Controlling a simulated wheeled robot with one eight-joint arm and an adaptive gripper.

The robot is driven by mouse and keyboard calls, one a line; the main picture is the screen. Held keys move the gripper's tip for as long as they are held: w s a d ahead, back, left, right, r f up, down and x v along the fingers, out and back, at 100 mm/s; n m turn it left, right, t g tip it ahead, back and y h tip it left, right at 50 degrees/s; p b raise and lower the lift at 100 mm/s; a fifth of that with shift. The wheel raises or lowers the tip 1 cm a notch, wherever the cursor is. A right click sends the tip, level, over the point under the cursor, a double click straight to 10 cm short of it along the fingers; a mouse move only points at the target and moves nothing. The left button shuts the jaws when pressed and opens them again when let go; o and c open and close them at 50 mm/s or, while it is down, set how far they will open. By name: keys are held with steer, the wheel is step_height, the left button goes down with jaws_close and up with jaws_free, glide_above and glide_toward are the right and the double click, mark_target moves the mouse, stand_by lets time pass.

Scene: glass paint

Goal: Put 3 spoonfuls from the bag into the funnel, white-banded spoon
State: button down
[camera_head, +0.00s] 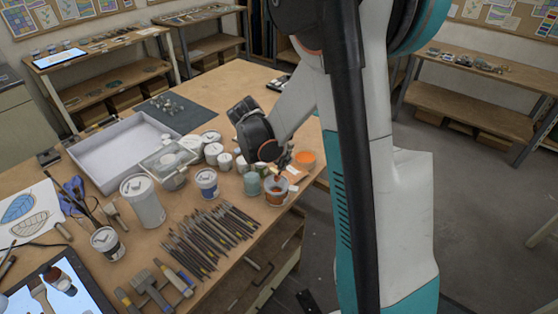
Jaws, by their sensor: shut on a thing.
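My gripper (283,163) is above the right edge of the wooden table, reaching down over a small open cup (276,193) with orange-brown contents. It is shut on a thin thing whose lower end, reddish-brown, shows just above or inside the cup; I cannot tell which. The thing is too small and too hidden to make out as a spoon or to see a white band. I cannot make out a bag or a funnel. An orange bowl (305,159) stands right beside the gripper, partly behind it.
A greenish glass jar (252,184), a blue-labelled tub (207,184) and a tall white can (143,201) stand left of the cup. Several brushes (208,238) lie in front. A white tray (112,178) is further left.

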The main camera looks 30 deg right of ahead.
steer(key=shift+d+r+p, duration=0.1)
steer(key=shift+r+p, duration=1.35)
steer(key=shift+r, duration=1.25)
